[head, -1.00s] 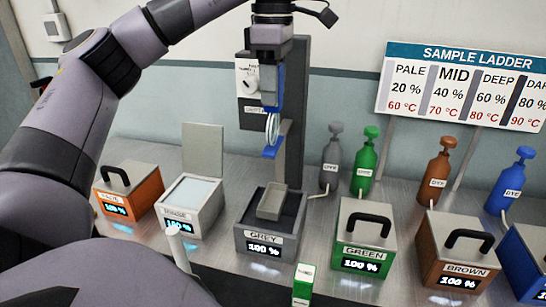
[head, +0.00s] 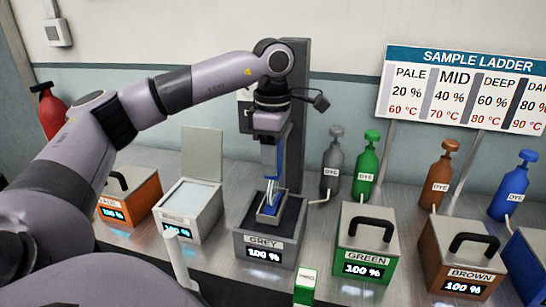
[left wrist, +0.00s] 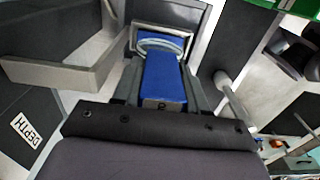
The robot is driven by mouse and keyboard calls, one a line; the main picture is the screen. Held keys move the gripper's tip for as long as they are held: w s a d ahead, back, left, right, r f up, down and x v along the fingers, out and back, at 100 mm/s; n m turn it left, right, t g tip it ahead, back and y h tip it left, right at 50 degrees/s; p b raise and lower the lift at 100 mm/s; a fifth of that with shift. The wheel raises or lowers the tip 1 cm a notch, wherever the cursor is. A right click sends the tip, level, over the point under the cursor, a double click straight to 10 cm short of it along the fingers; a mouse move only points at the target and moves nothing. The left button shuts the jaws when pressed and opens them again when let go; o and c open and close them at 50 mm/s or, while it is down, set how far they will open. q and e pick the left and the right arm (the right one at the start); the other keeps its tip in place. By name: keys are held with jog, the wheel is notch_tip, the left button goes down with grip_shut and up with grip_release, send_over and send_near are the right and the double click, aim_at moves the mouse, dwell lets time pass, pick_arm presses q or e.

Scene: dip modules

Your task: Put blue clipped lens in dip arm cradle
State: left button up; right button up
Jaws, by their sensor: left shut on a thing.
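The blue clipped lens (head: 269,208) is in my left gripper (head: 270,178), upright and low over the grey module. Its lower end is at the small grey cradle (head: 261,217) on top of the module. In the left wrist view, the blue clip (left wrist: 164,80) lies between the two fingers, with the pale round lens rim (left wrist: 160,44) beyond it. I cannot tell whether the lens is seated in the cradle or just above it. My right gripper is not in view.
A dark column (head: 296,110) stands right behind my left gripper. The green box (head: 367,240) and brown box (head: 458,262) are to the right, with dye bottles behind. A white-topped box (head: 190,203) with a raised lid and an orange box (head: 130,200) are to the left.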

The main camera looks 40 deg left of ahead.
pick_arm(q)
jog(key=shift+f, duration=0.25)
jog(key=shift+f, duration=0.15)
jog(key=o, duration=1.2)
jog(key=shift+o, duration=0.2)
jog(key=shift+r, duration=0.2)
notch_tip(320, 180, up, 10)
jog(key=shift+d+f+p, duration=0.1)
jog(key=shift+p, duration=0.45)
jog(key=shift+r, duration=1.15)
